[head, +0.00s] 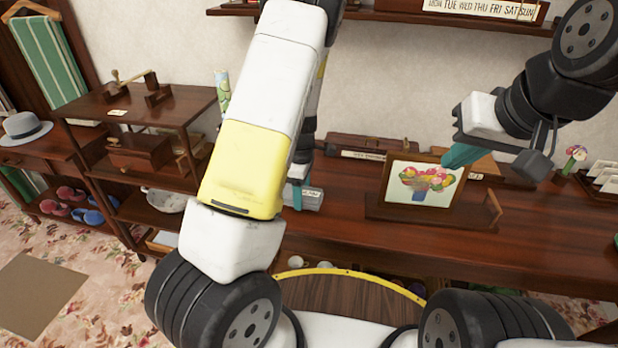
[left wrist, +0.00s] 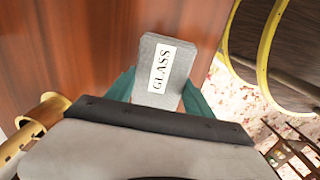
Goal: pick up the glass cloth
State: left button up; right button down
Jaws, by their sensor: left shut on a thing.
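The glass cloth (left wrist: 165,70) is a grey folded block with a white label reading "GLASS". In the left wrist view it sits between the two teal fingers of my left gripper (left wrist: 158,88), which is shut on it. In the head view the cloth (head: 311,198) shows in part at the front of the dark wooden counter, beside a teal finger of my left gripper (head: 297,194). My left arm hides the rest. I cannot tell whether the cloth touches the counter. My right gripper (head: 462,155) is over the counter by the framed picture; its finger gap is unclear.
A framed flower picture (head: 420,184) stands on a wooden tray at the counter's (head: 460,235) middle. A wooden box (head: 375,147) lies behind. White cards (head: 603,177) stand at the right. A shelf unit (head: 150,105) stands at the left. The counter's front right is clear.

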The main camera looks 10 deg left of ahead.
pick_arm(q)
jog(key=s+d+r, duration=0.1)
jog(key=s+d, duration=0.6)
jog(key=s, duration=0.4)
jog(key=shift+s+d+r, duration=0.15)
jog(key=shift+s+d, duration=0.25)
jog(key=o, duration=0.6)
jog(key=c, duration=0.4)
jog(key=w+a+r+m, duration=0.1)
jog(key=w+a+m, duration=0.1)
jog(key=m, duration=0.3)
jog(key=w+a+r+m, duration=0.1)
jog(key=w+a+m, duration=0.2)
jog(key=m, duration=0.3)
jog(key=w+a+r+m, duration=0.1)
jog(key=w+a+m, duration=0.2)
jog(key=m, duration=0.3)
jog(key=shift+w+r, duration=0.15)
jog(key=shift+r, duration=0.15)
